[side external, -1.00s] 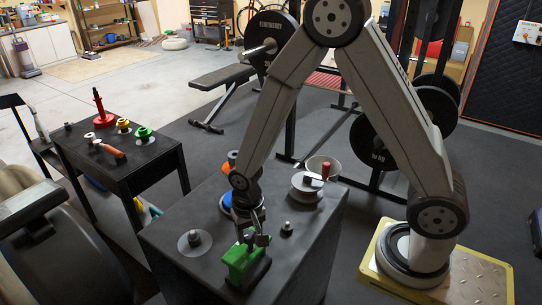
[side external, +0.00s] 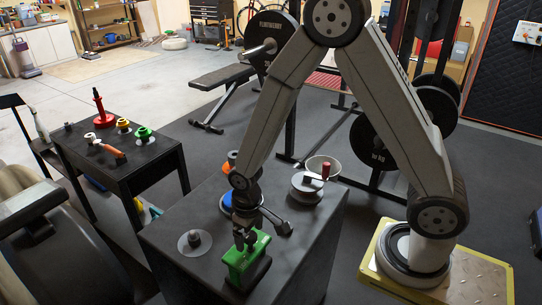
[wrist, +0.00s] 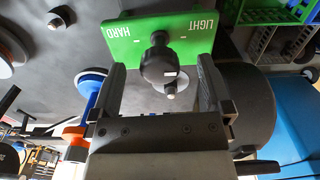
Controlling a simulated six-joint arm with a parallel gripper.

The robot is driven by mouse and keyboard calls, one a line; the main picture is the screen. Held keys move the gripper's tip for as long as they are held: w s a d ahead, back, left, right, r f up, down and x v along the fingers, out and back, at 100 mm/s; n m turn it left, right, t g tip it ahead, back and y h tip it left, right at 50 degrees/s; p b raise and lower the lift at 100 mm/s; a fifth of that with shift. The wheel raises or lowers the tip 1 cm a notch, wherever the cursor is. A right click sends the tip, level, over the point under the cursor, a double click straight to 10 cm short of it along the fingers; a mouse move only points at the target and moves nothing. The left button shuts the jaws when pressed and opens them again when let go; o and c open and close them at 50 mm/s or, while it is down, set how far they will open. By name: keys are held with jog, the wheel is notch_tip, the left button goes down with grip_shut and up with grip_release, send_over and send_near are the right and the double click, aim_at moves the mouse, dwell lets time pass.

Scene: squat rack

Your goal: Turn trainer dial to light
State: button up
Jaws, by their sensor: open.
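The trainer (side external: 238,262) is a green block at the front of the dark cabinet top. In the wrist view its green face (wrist: 130,35) carries the words HARD on the left and LIGHT on the right. The round black dial (wrist: 158,62) stands out from this face, with a small white mark at its lower right. My gripper (wrist: 160,74) is open, with one finger left of the dial and one right; gaps show on both sides. In the side view my gripper (side external: 262,230) is just above the trainer, and the dial is hard to make out there.
A black side table (side external: 155,158) with colored parts stands left.

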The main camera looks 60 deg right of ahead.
aim_at(254, 233)
jog(key=shift+r, duration=0.1)
jog(key=shift+r, duration=3.45)
jog(key=shift+s+d+r, duration=0.35)
jog(key=shift+d, duration=0.1)
jog(key=s+d+r+t, duration=0.2)
jog(key=s+d, duration=0.2)
jog(key=s, duration=0.1)
jog(key=shift+r+t, duration=0.3)
jog(key=shift+r, duration=0.1)
